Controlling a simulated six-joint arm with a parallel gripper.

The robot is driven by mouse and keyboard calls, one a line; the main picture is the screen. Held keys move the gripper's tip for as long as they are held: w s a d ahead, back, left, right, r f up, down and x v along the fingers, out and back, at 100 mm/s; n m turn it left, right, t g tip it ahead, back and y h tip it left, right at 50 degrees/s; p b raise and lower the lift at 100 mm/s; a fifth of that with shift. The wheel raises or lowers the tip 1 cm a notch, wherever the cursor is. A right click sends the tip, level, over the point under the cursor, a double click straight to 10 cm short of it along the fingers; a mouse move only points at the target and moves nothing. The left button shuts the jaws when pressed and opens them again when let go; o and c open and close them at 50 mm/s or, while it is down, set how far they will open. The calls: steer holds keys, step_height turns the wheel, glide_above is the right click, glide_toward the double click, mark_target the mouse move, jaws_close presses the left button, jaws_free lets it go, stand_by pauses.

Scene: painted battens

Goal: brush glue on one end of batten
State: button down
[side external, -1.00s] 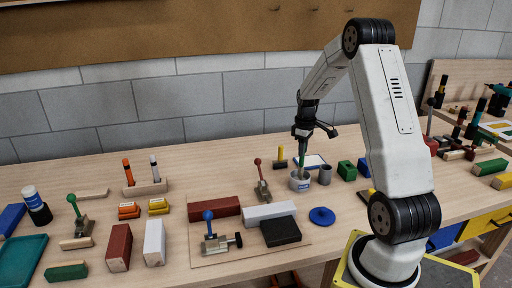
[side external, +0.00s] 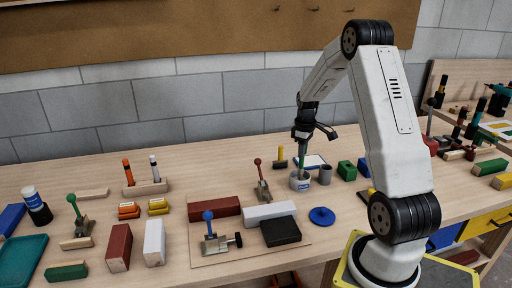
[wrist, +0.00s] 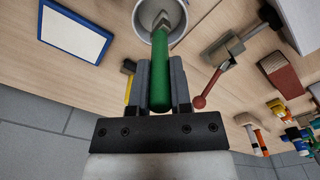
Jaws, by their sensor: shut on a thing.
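My gripper (side external: 303,140) is shut on the green handle of a brush (wrist: 160,70). The brush points down into a white glue pot (side external: 299,182), whose rim also shows in the wrist view (wrist: 182,10). The brush's metal collar is at the pot's mouth; its bristle tip is hard to make out. On a thin board in the side view lie a dark red batten (side external: 214,208) and a white batten (side external: 269,213), nearly end to end. A red-knobbed clamp (side external: 263,188) and a blue-knobbed clamp (side external: 212,240) stand beside them.
A grey cup (side external: 325,175) stands just right of the pot, with a green block (side external: 347,170) beyond. A blue-edged white pad (wrist: 75,30) lies near the pot. A black block (side external: 281,231) and blue disc (side external: 321,216) are in front.

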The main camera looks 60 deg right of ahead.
steer(key=shift+f, duration=0.65)
stand_by(1.8)
steer(key=shift+r, duration=0.15)
steer(key=shift+r, duration=3.45)
steer(key=shift+a, duration=0.1)
